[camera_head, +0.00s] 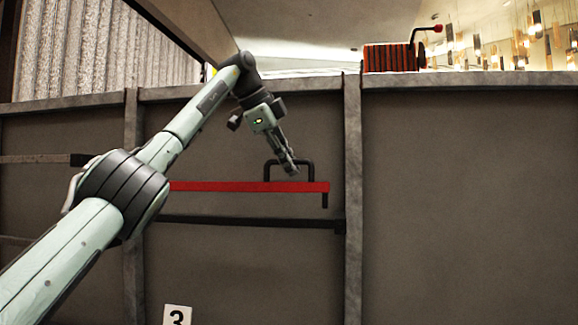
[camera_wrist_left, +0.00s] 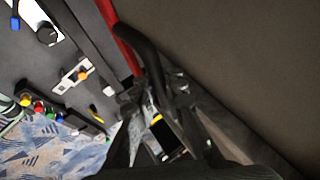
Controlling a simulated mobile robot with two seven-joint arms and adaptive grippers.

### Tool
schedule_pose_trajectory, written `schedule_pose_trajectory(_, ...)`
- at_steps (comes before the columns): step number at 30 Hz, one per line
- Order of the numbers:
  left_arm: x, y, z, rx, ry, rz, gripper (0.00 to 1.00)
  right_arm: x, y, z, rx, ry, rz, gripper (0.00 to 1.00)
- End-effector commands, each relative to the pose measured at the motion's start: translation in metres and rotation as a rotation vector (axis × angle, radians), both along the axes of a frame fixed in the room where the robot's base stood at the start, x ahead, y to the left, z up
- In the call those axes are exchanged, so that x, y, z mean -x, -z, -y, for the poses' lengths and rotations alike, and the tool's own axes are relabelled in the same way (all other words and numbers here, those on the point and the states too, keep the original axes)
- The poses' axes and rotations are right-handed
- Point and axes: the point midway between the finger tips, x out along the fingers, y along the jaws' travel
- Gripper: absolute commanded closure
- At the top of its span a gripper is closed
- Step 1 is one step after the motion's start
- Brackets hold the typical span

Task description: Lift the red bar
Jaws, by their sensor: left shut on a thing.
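The red bar (camera_head: 240,187) lies level across the grey wall panel, with its left part hidden behind my left arm. A black U-shaped handle (camera_head: 312,171) stands up from the bar near its right end, and a short black piece hangs below that end. My left gripper (camera_head: 290,167) reaches down from above and is shut on the handle's top. In the left wrist view, the red bar (camera_wrist_left: 121,36) runs beside the curved black handle (camera_wrist_left: 143,48), which leads down to my left gripper (camera_wrist_left: 166,97). My right gripper is not in view.
A dark rail (camera_head: 250,222) runs just below the bar. Upright grey posts (camera_head: 353,190) divide the wall. A red ribbed box with a crank (camera_head: 391,58) sits on the wall's top at right. Coloured knobs (camera_wrist_left: 37,107) show in the wrist view.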

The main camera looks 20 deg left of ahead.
Motion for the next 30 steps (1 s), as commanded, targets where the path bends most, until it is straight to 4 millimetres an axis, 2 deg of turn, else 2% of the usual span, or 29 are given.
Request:
schedule_pose_trajectory(1,0.000,-0.009,0.000,0.005,-0.002,0.021,1.00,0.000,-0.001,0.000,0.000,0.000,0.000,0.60)
schedule_pose_trajectory(8,0.000,-0.009,-0.001,0.005,-0.003,0.021,1.00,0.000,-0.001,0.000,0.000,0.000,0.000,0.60)
schedule_pose_trajectory(9,0.000,-0.009,-0.001,0.005,-0.003,0.021,0.86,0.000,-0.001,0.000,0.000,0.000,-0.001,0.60)
schedule_pose_trajectory(14,0.000,-0.008,0.000,0.003,-0.002,0.017,0.68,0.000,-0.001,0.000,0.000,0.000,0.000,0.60)
schedule_pose_trajectory(23,0.001,-0.006,-0.001,0.002,-0.002,0.012,0.68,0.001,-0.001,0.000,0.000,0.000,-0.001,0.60)
schedule_pose_trajectory(30,0.018,-0.033,-0.009,0.002,-0.002,0.014,0.68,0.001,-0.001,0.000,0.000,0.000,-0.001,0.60)
